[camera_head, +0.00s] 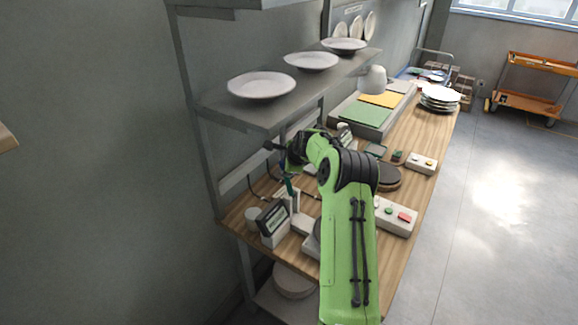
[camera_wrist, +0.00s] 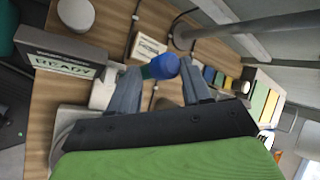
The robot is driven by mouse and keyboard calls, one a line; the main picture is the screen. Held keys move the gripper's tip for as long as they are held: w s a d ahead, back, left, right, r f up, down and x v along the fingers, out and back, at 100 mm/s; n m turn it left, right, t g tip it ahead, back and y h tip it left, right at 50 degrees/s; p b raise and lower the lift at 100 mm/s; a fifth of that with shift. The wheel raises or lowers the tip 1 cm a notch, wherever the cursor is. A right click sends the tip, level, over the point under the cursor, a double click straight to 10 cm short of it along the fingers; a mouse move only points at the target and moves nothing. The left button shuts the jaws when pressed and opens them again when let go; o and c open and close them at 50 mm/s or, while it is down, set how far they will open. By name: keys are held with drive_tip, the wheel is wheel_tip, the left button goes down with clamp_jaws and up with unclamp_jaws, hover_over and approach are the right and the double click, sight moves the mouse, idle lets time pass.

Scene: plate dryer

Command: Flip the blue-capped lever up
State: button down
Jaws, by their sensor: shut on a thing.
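The blue-capped lever shows in the wrist view, its rounded blue cap (camera_wrist: 160,67) between the fingertips of my gripper (camera_wrist: 160,86). The left finger touches the cap; a gap seems to show by the right finger, but the jaws are closed on the lever. The lever's shaft and base are mostly hidden behind the fingers and the gripper body. In the head view my gripper (camera_head: 279,152) is small and dark, over the near left part of the bench, and the cap cannot be made out clearly there.
A box with a READY display (camera_wrist: 64,66) stands close to the left finger; it also shows in the head view (camera_head: 272,217). A white labelled block (camera_wrist: 150,46) lies beyond the cap. A shelf with white plates (camera_head: 261,86) overhangs the wooden bench (camera_head: 425,120). A button box (camera_head: 393,216) lies right.

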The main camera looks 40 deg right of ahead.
drive_tip(key=shift+w+a+f, duration=0.25)
drive_tip(key=shift+w+a, duration=0.1)
drive_tip(key=shift+a, duration=0.2)
drive_tip(key=c, duration=1)
unclamp_jaws()
drive_tip(key=shift+c, duration=0.2)
drive_tip(key=shift+w, duration=0.1)
drive_tip(key=shift+c, duration=0.6)
drive_tip(key=shift+s+d+r, duration=0.15)
drive_tip(key=shift+s+r, duration=0.1)
drive_tip(key=shift+r, duration=0.25)
drive_tip(key=b+v, duration=0.1)
drive_tip(key=v, duration=0.5)
drive_tip(key=shift+s+r, duration=0.15)
drive_tip(key=shift+s, duration=0.25)
drive_tip(key=shift+s+d, duration=0.1)
